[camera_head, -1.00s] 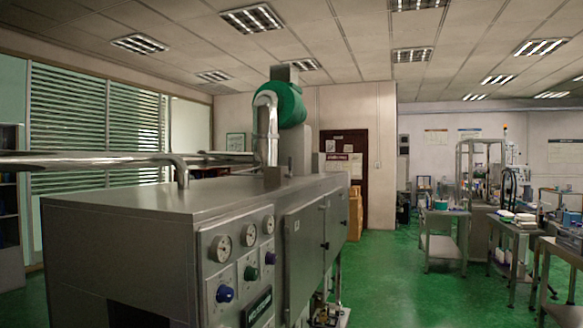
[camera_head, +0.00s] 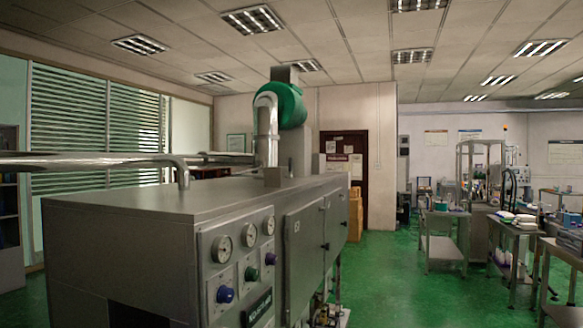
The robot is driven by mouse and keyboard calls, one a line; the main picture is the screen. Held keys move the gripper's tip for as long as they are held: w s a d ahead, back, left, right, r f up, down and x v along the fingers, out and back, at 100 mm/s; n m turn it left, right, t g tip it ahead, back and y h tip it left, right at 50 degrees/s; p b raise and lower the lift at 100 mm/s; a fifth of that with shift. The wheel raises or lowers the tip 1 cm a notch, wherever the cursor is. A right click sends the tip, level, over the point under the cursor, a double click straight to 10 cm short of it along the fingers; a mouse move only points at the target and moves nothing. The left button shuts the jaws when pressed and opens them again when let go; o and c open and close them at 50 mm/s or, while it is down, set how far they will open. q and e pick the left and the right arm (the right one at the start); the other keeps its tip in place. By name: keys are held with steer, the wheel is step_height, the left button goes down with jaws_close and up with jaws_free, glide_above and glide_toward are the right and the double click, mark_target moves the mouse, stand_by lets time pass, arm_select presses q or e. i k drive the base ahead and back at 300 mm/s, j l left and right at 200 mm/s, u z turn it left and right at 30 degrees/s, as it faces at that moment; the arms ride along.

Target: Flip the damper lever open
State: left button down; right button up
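A large grey metal machine (camera_head: 120,235), which looks like the sleeve applicator, fills the left and middle foreground. Its front panel carries gauges (camera_head: 221,241) above coloured knobs, one blue (camera_head: 225,294) and one green (camera_head: 251,273). A silver duct (camera_head: 267,130) with a green blower housing (camera_head: 292,106) rises from its far end. A silver pipe (camera_head: 90,162) runs in from the left over its top and bends down. I cannot make out a damper lever for certain. Neither of my grippers shows in this view.
Green floor (camera_head: 390,275) is open to the right of the machine. Metal work tables (camera_head: 446,215) with small items stand farther right. Cardboard boxes (camera_head: 355,212) stand beyond the machine near a brown door (camera_head: 345,145).

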mark_target(290, 176)
steer(key=i+l+u, duration=0.1)
steer(key=i+l, duration=0.15)
steer(key=i+l+u, duration=0.1)
steer(key=i+l, duration=0.15)
steer(key=l, duration=0.15)
steer(key=i+l, duration=0.25)
steer(key=l, duration=0.15)
steer(key=i+l+u, duration=0.25)
steer(key=i+l, duration=0.2)
steer(key=l, duration=0.3)
steer(key=i+l+u, duration=0.1)
steer(key=l, duration=0.3)
steer(key=i+l+u, duration=0.1)
steer(key=i+l, duration=0.15)
steer(key=l, duration=0.15)
steer(key=i+l, duration=0.2)
steer(key=l, duration=0.25)
steer(key=u, duration=0.05)
